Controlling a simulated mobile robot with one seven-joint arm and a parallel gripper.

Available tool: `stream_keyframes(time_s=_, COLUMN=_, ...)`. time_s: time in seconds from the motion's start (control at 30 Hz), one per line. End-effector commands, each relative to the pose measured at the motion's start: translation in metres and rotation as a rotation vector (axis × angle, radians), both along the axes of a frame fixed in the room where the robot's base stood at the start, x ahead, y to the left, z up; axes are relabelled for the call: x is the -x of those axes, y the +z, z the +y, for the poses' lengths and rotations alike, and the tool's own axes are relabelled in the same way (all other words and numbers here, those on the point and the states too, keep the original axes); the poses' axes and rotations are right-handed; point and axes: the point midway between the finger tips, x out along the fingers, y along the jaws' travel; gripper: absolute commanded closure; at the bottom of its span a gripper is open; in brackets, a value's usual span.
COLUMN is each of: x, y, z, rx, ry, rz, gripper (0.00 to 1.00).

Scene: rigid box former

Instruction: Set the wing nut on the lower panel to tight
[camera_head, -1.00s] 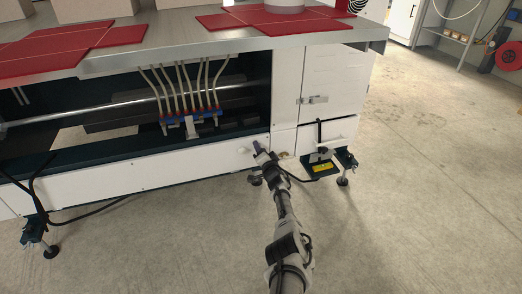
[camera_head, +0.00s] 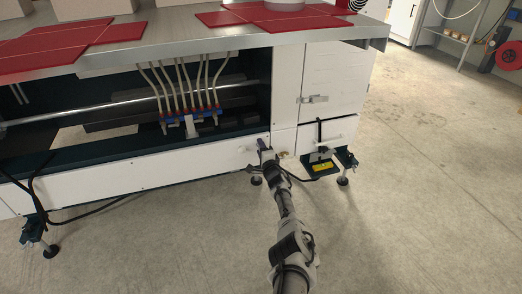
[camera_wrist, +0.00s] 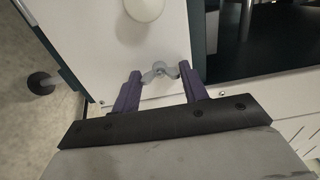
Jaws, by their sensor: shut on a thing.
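The wing nut (camera_wrist: 158,71) is a small grey two-winged piece on the white lower panel (camera_wrist: 95,40). In the wrist view it sits between the two dark purple fingertips of my gripper (camera_wrist: 159,77), which is shut on it. In the head view my gripper (camera_head: 263,146) is at the right end of the long white lower panel (camera_head: 150,178) and hides the wing nut there. The exact angle of the wings is hard to read.
A round white knob (camera_wrist: 144,8) stands out from the panel close to the wing nut. A dark open bay (camera_head: 100,120) with hoses is above the panel. Levelling feet (camera_head: 343,181) stand below. The floor in front is clear.

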Motion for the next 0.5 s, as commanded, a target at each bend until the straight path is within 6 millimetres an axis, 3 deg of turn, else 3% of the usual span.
stream_keyframes(time_s=0.43, x=0.0002, y=-0.0003, z=0.0009, rx=-0.011, ry=0.001, rz=0.004, gripper=0.79)
stream_keyframes(time_s=0.47, x=0.0002, y=-0.0003, z=0.0009, rx=-0.011, ry=0.001, rz=0.004, gripper=0.55)
stream_keyframes(time_s=0.5, x=0.0002, y=-0.0003, z=0.001, rx=-0.011, ry=0.002, rz=0.004, gripper=0.5)
